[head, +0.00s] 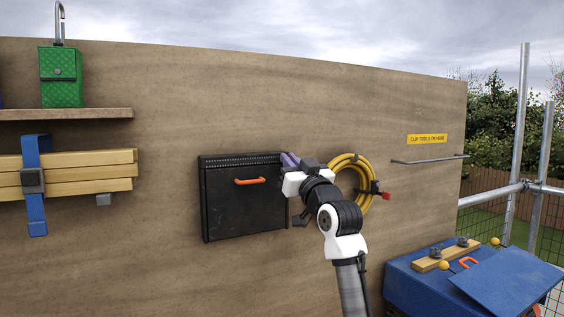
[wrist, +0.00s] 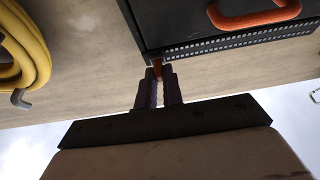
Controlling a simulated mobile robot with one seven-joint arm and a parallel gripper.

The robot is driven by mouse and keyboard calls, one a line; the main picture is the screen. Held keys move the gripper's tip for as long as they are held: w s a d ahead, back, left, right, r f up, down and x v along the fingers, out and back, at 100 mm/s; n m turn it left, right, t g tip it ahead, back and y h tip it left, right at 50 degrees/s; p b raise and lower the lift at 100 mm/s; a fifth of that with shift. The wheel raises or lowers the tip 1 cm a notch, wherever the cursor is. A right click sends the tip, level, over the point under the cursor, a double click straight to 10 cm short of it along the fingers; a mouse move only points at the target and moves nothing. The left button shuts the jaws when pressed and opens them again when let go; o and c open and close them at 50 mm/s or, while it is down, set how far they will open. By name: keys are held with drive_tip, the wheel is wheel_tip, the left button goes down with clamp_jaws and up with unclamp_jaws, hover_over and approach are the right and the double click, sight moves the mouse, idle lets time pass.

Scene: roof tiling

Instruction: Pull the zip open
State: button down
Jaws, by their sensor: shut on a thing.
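A flat black case (head: 242,208) is mounted on the wooden wall in the head view. Its zip (head: 238,160) runs along the top edge. An orange handle (head: 250,181) is on its front and also shows in the wrist view (wrist: 252,14). My gripper (head: 288,163) is at the case's top right corner. The fingers hide part of the pull. I cannot tell how far the zip is open.
A coiled yellow hose (head: 352,160) hangs just right of my gripper. A rail (head: 428,160) is further right, above a blue-covered bench (head: 410,284). Strapped timber (head: 90,172) and a shelf (head: 65,114) are on the left. The wall left of the case is clear.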

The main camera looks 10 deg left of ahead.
drive_tip(key=shift+a, duration=0.1)
drive_tip(key=c, duration=1.5)
unclamp_jaws()
drive_tip(key=shift+f, duration=0.1)
drive_tip(key=b+v, duration=0.4)
drive_tip(key=v, duration=0.9)
drive_tip(key=shift+s+d, duration=0.2)
drive_tip(key=shift+s, duration=0.1)
drive_tip(key=shift+f, duration=0.1)
